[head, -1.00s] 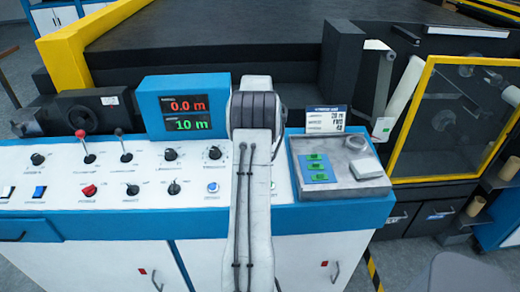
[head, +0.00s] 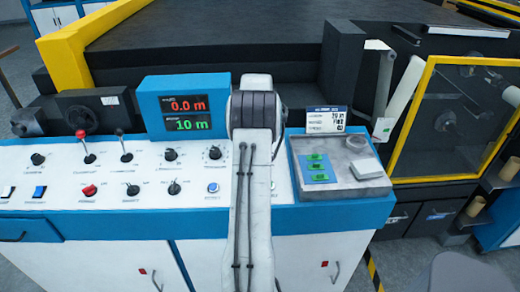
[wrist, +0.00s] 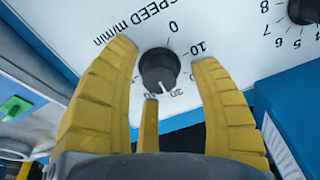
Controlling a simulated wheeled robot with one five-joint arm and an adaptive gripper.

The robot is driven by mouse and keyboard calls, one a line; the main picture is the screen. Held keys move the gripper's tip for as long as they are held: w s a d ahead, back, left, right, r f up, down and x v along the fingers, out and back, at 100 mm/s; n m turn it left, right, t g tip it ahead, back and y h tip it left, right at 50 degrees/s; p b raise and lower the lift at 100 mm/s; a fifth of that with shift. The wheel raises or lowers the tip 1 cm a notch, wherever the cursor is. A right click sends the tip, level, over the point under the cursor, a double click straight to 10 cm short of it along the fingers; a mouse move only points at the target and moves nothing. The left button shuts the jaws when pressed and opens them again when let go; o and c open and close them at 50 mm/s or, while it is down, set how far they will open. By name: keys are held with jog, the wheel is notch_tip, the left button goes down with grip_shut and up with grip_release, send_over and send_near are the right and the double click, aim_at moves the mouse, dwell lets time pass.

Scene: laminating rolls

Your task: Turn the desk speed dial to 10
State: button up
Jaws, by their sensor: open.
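The speed dial (wrist: 157,66) is a round black knob on the white panel, under the print "SPEED m/min". Its scale shows 0, 10 and, lower down, a partly covered number that looks like 30. The white pointer mark faces down in the wrist view, towards that lower number and away from the 10. My gripper (wrist: 164,58) is open, with its yellow fingers spread around the dial; I cannot tell whether any finger touches it. In the head view my arm hides the dial and the gripper.
A neighbouring numbered dial (wrist: 303,8) sits close by; it also shows in the head view (head: 215,153). A blue display box (head: 186,107) reads 0.0 m and 10 m. Several knobs and levers fill the panel's left.

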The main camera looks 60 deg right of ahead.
jog(key=v, duration=1.1)
jog(key=shift+r, duration=0.25)
